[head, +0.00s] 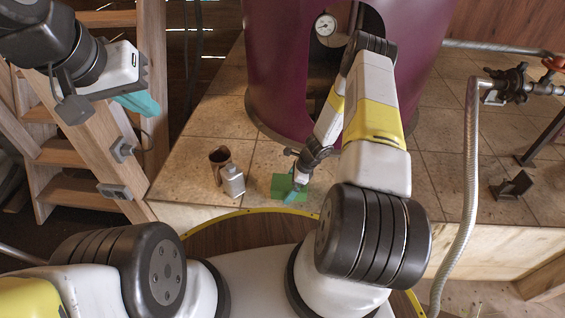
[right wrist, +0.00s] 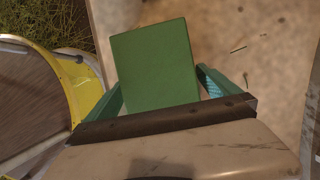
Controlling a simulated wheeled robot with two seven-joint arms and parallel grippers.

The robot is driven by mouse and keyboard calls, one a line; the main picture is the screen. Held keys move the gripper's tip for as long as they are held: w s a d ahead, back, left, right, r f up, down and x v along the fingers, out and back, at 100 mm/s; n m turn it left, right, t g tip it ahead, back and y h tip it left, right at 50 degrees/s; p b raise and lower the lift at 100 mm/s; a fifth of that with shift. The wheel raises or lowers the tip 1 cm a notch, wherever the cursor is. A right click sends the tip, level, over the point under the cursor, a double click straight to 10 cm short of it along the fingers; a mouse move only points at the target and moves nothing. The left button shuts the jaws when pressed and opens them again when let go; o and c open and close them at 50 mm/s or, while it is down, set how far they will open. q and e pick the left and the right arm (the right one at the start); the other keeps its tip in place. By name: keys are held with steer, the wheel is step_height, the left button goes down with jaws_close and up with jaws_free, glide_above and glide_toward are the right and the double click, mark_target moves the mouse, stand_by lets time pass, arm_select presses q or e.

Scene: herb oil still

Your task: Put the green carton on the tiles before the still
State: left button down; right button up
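The green carton (head: 281,184) is at the front part of the tiles (head: 262,160), before the dark red still (head: 262,70). My right gripper (head: 294,188) is at the carton, pointing down. In the right wrist view the carton (right wrist: 155,65) lies between the teal fingers (right wrist: 160,88), which appear to touch it on both sides. I cannot tell whether the carton's underside touches the tiles. My left gripper (head: 140,103) is far off at the upper left, with teal fingers partly hidden; its opening cannot be made out.
A brown cup (head: 219,157) and a pale grey bottle (head: 232,181) stand on the tiles left of the carton. A metal hose (head: 470,170) with a valve is at right, wooden steps (head: 75,150) at left. Tiles behind the carton are clear.

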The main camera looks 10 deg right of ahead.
steer(key=v, duration=1.2)
steer(key=s+a+r+n+t, duration=0.15)
steer(key=r+n, duration=0.35)
steer(key=r, duration=0.9)
steer(key=a+r+n+t, duration=0.1)
steer(key=a+r+n, duration=0.25)
steer(key=r, duration=1.05)
steer(key=s+a+r+n+t+h, duration=0.1)
steer(key=s+r+n+t+h, duration=0.1)
steer(key=s+r+n, duration=1.1)
steer(key=s+r, duration=0.4)
steer(key=s, duration=0.3)
steer(key=shift+s+r, duration=0.3)
steer(key=shift+s, duration=0.05)
steer(key=shift+t, duration=0.25)
